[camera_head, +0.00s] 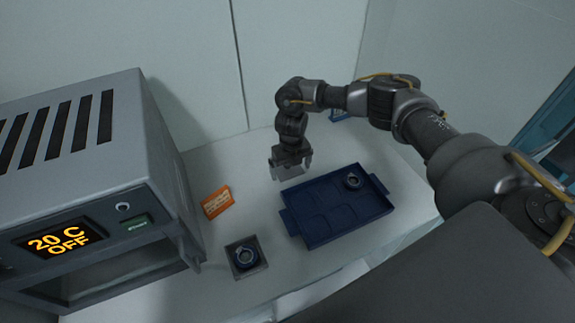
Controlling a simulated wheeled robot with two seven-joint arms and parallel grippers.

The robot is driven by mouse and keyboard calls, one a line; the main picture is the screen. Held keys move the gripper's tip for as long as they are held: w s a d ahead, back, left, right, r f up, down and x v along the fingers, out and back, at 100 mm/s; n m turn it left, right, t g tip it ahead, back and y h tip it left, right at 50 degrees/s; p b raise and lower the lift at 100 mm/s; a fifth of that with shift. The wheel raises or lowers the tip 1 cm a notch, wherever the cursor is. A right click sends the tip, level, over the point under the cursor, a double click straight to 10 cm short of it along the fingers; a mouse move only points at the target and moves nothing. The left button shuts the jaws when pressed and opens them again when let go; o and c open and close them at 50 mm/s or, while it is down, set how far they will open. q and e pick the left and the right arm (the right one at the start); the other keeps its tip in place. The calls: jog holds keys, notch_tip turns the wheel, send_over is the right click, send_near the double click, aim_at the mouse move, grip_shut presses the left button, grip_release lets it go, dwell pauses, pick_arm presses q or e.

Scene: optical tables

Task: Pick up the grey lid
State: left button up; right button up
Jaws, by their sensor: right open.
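No separate piece can be made out clearly as the grey lid. A small dark round piece with a grey ring (352,181) sits in the far right compartment of the blue tray (320,240). A similar dark round piece with a light ring (245,257) sits in a small square grey holder (232,272) to the left of the tray. My right gripper (291,176) is open, pointing down above the table by the tray's far left edge. It is apart from both round pieces. My left gripper is out of view.
A grey oven-like device (85,190) with a display reading "20 C OFF" stands at the left. An orange label block (216,202) is beside it. The white table (225,165) is clear behind the orange block.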

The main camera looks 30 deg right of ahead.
jog(key=shift+c, duration=0.4)
jog(key=c, duration=0.8)
jog(key=shift+c, duration=0.2)
jog(key=shift+r, duration=0.55)
jog(key=s+a+r+b, duration=0.3)
jog(key=s+a+r, duration=0.4)
jog(key=s+r, duration=0.4)
jog(key=shift+s+r, duration=0.4)
jog(key=shift+s, duration=0.2)
jog(key=shift+m, duration=0.3)
